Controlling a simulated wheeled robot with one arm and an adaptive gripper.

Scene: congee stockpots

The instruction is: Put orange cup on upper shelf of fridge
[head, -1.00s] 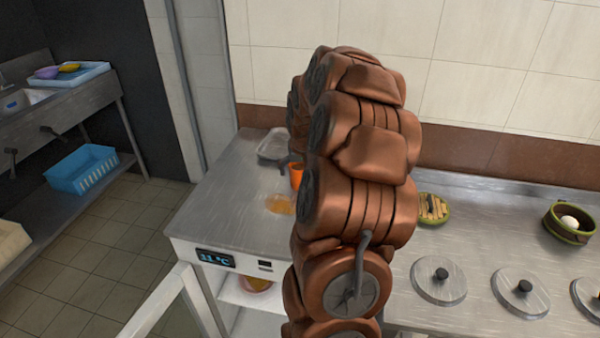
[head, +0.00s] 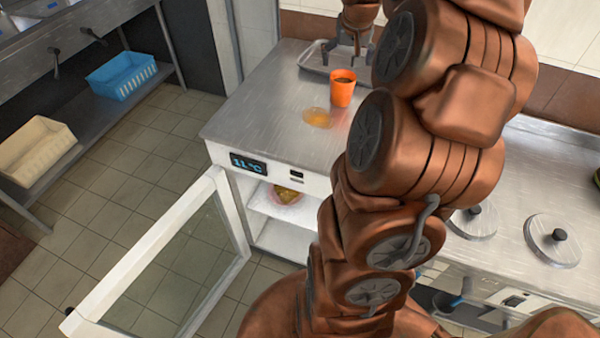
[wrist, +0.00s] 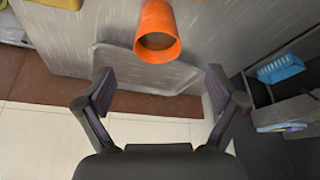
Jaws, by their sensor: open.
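The orange cup (head: 342,88) stands upright on the steel counter, with dark contents inside. It also shows in the wrist view (wrist: 157,36), beyond my open fingertips near the top of the picture. My gripper (head: 354,48) is just behind the cup in the head view, above the tray; in the wrist view its fingers (wrist: 160,90) are spread apart with nothing between them. The fridge (head: 262,220) is under the counter, its glass door (head: 178,268) swung open. Its upper shelf (head: 262,203) holds a bowl (head: 286,194) with yellowish contents. My arm hides the fridge's right side.
A metal tray (head: 318,58) lies on the counter behind the cup. An orange-brown spill or flat patch (head: 318,118) is in front of it. Lidded pots (head: 552,240) are at the right. The open door juts over the floor at the left.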

